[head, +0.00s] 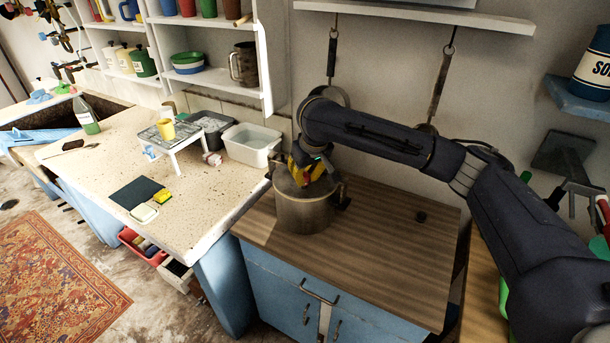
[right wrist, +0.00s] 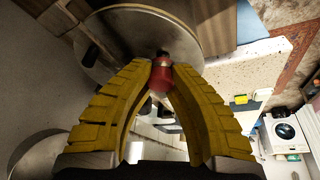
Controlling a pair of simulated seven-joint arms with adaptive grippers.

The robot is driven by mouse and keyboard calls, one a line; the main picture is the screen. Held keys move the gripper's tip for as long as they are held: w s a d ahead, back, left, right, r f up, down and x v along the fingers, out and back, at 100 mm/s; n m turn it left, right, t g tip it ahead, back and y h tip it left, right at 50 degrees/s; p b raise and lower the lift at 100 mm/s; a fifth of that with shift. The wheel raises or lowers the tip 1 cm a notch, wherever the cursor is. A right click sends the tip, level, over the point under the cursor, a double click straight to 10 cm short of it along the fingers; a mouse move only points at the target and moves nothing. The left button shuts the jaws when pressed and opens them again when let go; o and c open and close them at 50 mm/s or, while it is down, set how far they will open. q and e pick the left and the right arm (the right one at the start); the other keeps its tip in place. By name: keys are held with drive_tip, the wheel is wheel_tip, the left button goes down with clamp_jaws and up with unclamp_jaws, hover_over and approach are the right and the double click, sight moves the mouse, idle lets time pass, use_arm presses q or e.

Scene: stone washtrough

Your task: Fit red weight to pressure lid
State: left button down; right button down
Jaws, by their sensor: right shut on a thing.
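The pressure pot (head: 303,212) stands on the brown wooden counter. Its grey lid (head: 288,184) is on top, partly hidden behind my right gripper. My right gripper (head: 308,172) is over the lid with its yellow fingers pointing down. In the right wrist view its fingertips are closed on the small red weight (right wrist: 161,78), with the round metal lid (right wrist: 135,30) just beyond. I cannot tell whether the weight touches the lid. My left gripper is not in view.
A white basin (head: 250,145) and a small white stand (head: 175,139) with a yellow cup (head: 166,129) are on the stone counter. Pans hang behind my right arm.

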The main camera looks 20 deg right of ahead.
drive_tip(key=shift+f, duration=0.55)
idle(1.2)
drive_tip(key=c, duration=1.3)
unclamp_jaws()
drive_tip(key=shift+o, duration=0.2)
drive_tip(key=shift+r, duration=0.1)
drive_tip(key=shift+r, duration=3.4)
